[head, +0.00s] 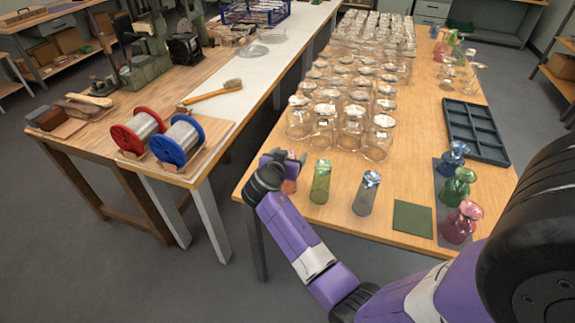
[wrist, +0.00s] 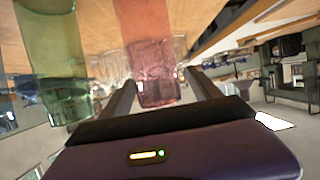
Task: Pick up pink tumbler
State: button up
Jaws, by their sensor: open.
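The pink tumbler (head: 290,185) stands at the near left corner of the right-hand table, partly hidden behind my gripper (head: 284,158) in the head view. In the wrist view the pink tumbler (wrist: 155,60) is between the two dark fingers of my gripper (wrist: 160,98). The fingers are apart, one on each side of it, and I cannot tell whether either touches the glass. A green tumbler (head: 320,182) stands just to the right, and it also shows in the wrist view (wrist: 55,65). A clear bluish tumbler (head: 366,193) stands further right.
Several glass jars (head: 340,122) fill the table behind the tumblers. A green square mat (head: 412,218), coloured goblets (head: 458,188) and a dark divided tray (head: 476,131) are to the right. A workbench with red and blue wire spools (head: 180,142) stands across a gap on the left.

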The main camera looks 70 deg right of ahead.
jog(key=shift+d+f, duration=0.25)
jog(key=shift+d, duration=0.25)
grip_shut()
jog(key=shift+r, duration=0.15)
